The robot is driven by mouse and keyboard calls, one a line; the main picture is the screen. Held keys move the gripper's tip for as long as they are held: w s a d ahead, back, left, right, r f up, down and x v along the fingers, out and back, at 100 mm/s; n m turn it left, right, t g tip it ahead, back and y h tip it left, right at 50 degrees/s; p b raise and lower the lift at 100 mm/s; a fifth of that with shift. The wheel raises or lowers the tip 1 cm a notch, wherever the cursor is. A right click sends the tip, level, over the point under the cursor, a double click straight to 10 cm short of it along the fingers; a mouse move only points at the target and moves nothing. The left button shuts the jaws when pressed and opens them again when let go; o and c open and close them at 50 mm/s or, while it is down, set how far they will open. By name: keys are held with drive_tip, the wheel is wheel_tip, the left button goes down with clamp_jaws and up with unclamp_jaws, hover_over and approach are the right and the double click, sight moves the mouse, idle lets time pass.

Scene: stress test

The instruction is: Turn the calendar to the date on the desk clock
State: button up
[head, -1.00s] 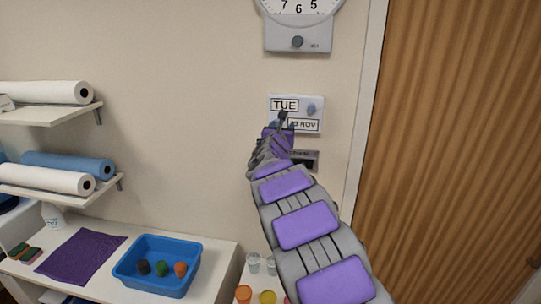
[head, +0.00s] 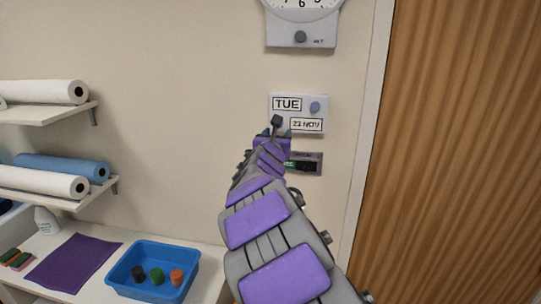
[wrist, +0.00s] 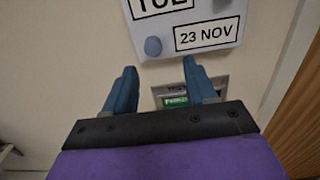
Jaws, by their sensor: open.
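The calendar (head: 312,112) is a white plate on the wall, reading TUE above 23 NOV. It has a grey-blue round knob (head: 315,107) right of TUE. In the wrist view, another knob (wrist: 153,46) sits left of the 23 NOV window (wrist: 207,34). My gripper (wrist: 160,68) is open and empty, its two blue fingers just below the calendar's lower edge, spread on either side of the lower knob in the picture. I cannot tell how far they are from the wall. No desk clock is in view.
A round clock (head: 303,8) is cut off above, over a grey plate with a knob (head: 300,36). A dark panel (head: 314,163) with a green display is below the calendar. Shelves with rolls and a blue bin (head: 120,262) are left; a wooden door (head: 460,150) is right.

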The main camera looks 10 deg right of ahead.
drive_tip(key=b+v, duration=0.3)
drive_tip(key=v, duration=0.7)
drive_tip(key=shift+s+a, duration=0.3)
drive_tip(key=shift+a, duration=0.05)
idle(0.6)
drive_tip(key=shift+d, duration=0.1)
drive_tip(key=shift+s, duration=0.1)
idle(0.3)
